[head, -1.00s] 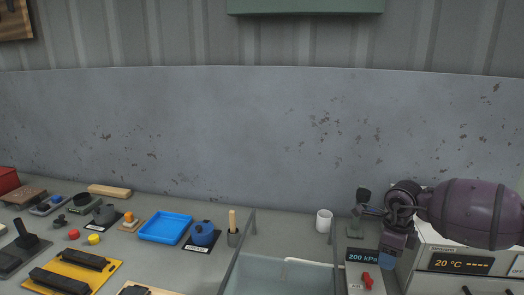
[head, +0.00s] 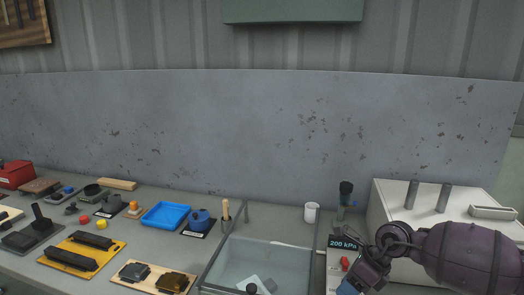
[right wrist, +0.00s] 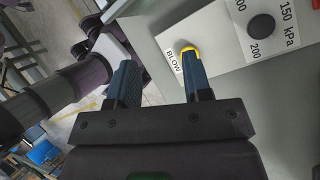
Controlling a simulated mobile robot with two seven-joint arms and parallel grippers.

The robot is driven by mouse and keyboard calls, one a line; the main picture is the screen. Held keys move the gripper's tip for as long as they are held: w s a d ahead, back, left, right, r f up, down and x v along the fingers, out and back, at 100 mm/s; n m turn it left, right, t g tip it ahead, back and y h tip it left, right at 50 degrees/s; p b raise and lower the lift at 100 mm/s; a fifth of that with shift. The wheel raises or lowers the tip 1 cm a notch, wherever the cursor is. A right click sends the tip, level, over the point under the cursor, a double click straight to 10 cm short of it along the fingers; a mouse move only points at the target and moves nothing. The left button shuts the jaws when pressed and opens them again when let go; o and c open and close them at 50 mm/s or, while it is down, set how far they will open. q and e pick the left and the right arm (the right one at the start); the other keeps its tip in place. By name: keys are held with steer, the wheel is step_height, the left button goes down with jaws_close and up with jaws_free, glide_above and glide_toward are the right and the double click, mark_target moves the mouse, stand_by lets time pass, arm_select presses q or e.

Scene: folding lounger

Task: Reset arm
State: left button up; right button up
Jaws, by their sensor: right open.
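My right arm enters from the right in the head view. My right gripper (head: 347,288) is low at the bottom edge, in front of the 200 kPa panel (head: 335,258), and only partly shows. In the right wrist view my right gripper (right wrist: 160,82) has its two dark blue fingers apart with nothing between them. One finger overlaps a yellow-ringed button (right wrist: 188,49) beside a BLOW label (right wrist: 172,62); I cannot tell whether they touch. A black pressure knob (right wrist: 261,27) is farther right. My left gripper is not in view.
A white box (head: 400,212) with two grey posts stands right, behind my arm. A blue tray (head: 166,215) and several tools are on the left bench.

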steer(key=s+a+r+m+t+y, duration=0.3)
steer(key=a+r+m+t+y, duration=0.15)
steer(key=a, duration=0.25)
steer(key=s+a+r+m+t+y, duration=0.3)
steer(key=a+m+y, duration=0.3)
steer(key=a, duration=0.2)
steer(key=s+d+f+m+t+h, duration=0.25)
steer(key=d+m+h, duration=0.55)
steer(key=m, duration=0.6)
steer(key=s+d+f+m+t+h, duration=0.2)
steer(key=d+f+m+t+h, duration=0.15)
steer(key=d+m+h, duration=0.8)
steer(key=s+d+f+m+g+y, duration=0.15)
steer(key=s+f+m+g, duration=0.3)
steer(key=s, duration=0.55)
steer(key=s+d+f+m+g+y, duration=0.15)
steer(key=s+f+m+g, duration=0.35)
steer(key=s, duration=0.6)
steer(key=w+f+t, duration=0.7)
steer(key=w+f, duration=0.1)
steer(key=f, duration=0.1)
steer(key=shift+f+t, duration=0.15)
steer(key=shift+t, duration=0.15)
